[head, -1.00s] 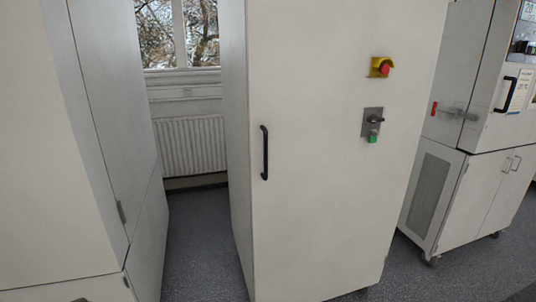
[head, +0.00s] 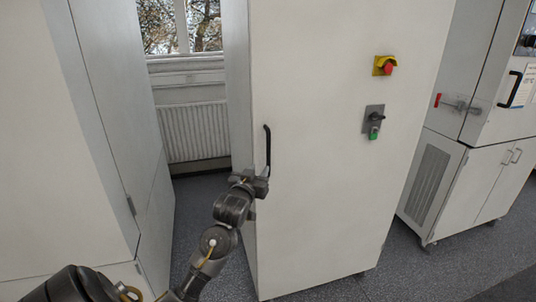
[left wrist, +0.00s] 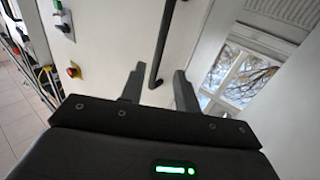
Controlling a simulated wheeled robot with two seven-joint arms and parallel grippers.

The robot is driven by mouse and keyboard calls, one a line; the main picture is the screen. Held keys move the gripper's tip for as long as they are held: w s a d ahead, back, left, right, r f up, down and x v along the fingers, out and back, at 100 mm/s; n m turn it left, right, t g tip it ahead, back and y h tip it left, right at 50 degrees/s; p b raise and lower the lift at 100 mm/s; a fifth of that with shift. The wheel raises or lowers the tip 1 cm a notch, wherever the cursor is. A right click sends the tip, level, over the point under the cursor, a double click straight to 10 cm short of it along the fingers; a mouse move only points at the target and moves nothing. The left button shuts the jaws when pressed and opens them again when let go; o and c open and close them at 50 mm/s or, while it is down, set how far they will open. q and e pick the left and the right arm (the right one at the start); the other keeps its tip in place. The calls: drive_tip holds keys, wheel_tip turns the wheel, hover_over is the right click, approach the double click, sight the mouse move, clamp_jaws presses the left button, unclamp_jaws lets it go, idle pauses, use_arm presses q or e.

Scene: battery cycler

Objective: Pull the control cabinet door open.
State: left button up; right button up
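The control cabinet door (head: 320,190) is a tall cream panel and looks shut. Its black vertical bar handle (head: 267,148) is near the door's left edge. My left gripper (head: 262,180) is at the lower end of the handle, in front of the door. In the left wrist view the gripper (left wrist: 155,85) is open, with its two fingers apart and the handle (left wrist: 160,45) running between them. The fingers do not appear closed on the bar. The handle's lower end is partly hidden by the gripper in the head view. My right gripper is in neither view.
The door carries a yellow-backed red emergency button (head: 384,66) and a grey switch plate (head: 373,120). A tall cabinet (head: 100,120) stands at left, with a narrow floor gap and a radiator (head: 194,131) behind. Another cabinet (head: 465,180) stands at right. Floor in front is little seen.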

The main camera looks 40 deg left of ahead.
sight(268, 156)
use_arm(q)
drive_tip(key=p+x, duration=0.2)
drive_tip(key=x, duration=0.9)
drive_tip(key=shift+d+r+p, duration=0.1)
drive_tip(key=shift+p, duration=0.3)
drive_tip(key=shift+c, duration=0.3)
clamp_jaws()
